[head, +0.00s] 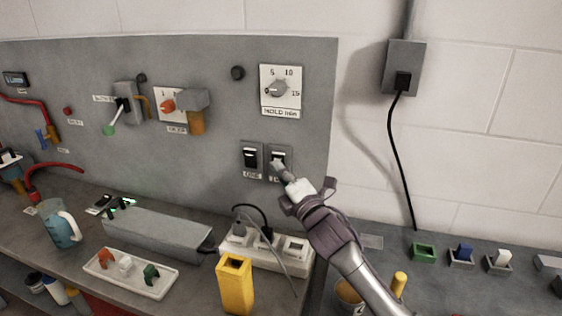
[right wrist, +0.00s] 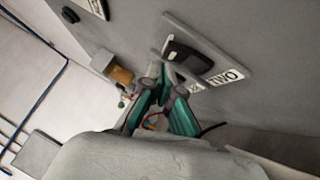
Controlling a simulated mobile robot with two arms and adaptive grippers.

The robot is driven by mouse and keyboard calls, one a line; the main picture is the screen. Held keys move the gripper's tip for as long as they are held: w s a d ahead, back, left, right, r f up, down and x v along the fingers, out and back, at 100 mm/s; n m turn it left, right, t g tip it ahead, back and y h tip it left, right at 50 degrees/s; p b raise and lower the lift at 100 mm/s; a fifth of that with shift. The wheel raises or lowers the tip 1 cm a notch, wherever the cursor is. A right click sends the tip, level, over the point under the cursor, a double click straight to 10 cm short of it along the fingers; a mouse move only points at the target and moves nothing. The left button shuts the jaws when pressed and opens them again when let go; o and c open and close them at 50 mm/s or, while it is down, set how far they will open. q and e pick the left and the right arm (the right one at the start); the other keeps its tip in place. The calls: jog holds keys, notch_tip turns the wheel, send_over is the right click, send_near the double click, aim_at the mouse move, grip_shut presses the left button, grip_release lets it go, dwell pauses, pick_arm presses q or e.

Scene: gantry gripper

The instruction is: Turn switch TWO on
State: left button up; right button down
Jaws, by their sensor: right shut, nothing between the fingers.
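Switch TWO (head: 279,155) is a dark rocker on a grey plate, low on the right part of the grey wall panel. In the right wrist view its black rocker (right wrist: 187,54) shows beside a label reading TWO. Switch ONE (head: 251,158) is just left of it, with its own label. My right gripper (head: 281,172) is shut and empty, its fingertips at the lower part of switch TWO and partly covering its label. In the right wrist view the closed green-padded fingers (right wrist: 165,76) are close beside the rocker; I cannot tell whether they touch it. My left gripper is not in view.
Above the switches is a HOLD dial (head: 277,90). Below stand a white power strip (head: 265,248) with cables and a yellow holder (head: 235,284). A grey box (head: 157,233) and a white tray (head: 130,277) are left. A black cord (head: 398,150) hangs at right.

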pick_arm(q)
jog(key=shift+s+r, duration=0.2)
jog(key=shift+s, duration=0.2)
pick_arm(e)
jog(key=shift+w+d+r, duration=0.15)
jog(key=shift+w+d, duration=0.05)
jog(key=shift+w, duration=0.4)
jog(key=p, duration=0.1)
jog(key=r+p, duration=0.1)
jog(key=p, duration=0.1)
jog(key=shift+w+d+r+m+g, duration=0.15)
jog(key=shift+w+m+g, duration=0.15)
jog(key=shift+f+b, duration=0.4)
jog(key=shift+f, duration=0.05)
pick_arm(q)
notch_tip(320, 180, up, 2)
